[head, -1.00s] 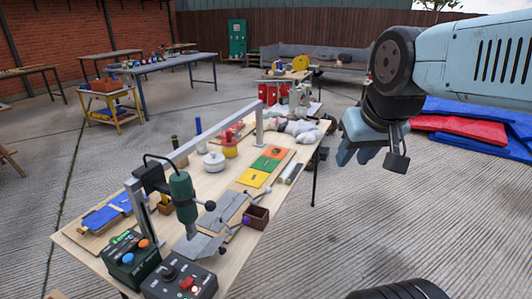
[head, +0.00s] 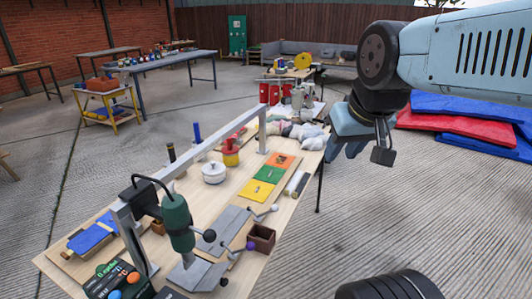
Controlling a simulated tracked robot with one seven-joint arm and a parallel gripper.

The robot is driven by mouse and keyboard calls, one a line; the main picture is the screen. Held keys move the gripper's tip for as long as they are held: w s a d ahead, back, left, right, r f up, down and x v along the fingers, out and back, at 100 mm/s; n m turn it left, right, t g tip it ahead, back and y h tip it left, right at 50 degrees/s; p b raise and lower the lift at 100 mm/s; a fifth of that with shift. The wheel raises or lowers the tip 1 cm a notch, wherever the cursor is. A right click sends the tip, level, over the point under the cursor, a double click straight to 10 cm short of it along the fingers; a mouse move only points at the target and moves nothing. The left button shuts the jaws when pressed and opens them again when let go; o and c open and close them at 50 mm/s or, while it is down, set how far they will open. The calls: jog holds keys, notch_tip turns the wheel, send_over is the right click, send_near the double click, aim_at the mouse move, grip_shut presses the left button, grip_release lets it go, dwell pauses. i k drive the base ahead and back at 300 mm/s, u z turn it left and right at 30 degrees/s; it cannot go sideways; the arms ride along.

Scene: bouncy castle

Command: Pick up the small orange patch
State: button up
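The small orange patch (head: 283,161) lies flat on the wooden table (head: 216,193), at the far end of a short row of patches. A green patch (head: 270,174) and a yellow patch (head: 257,191) lie in line nearer to me. All three seem to rest on a thin wooden board. My gripper (head: 362,152) hangs in the air to the right of the table, to the right of the orange patch and clear of it. Its two fingers are apart, with nothing seen between them.
A grey metal frame (head: 195,157) spans the table left of the patches. A green press (head: 178,222) stands at the near end. A white pot (head: 213,168) and a red-and-yellow container (head: 230,153) stand left of the patches. Blue and red mats (head: 455,122) lie on the floor at right.

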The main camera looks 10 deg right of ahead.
aim_at(280, 160)
jog(key=z, duration=0.05)
jog(key=i, duration=1.25)
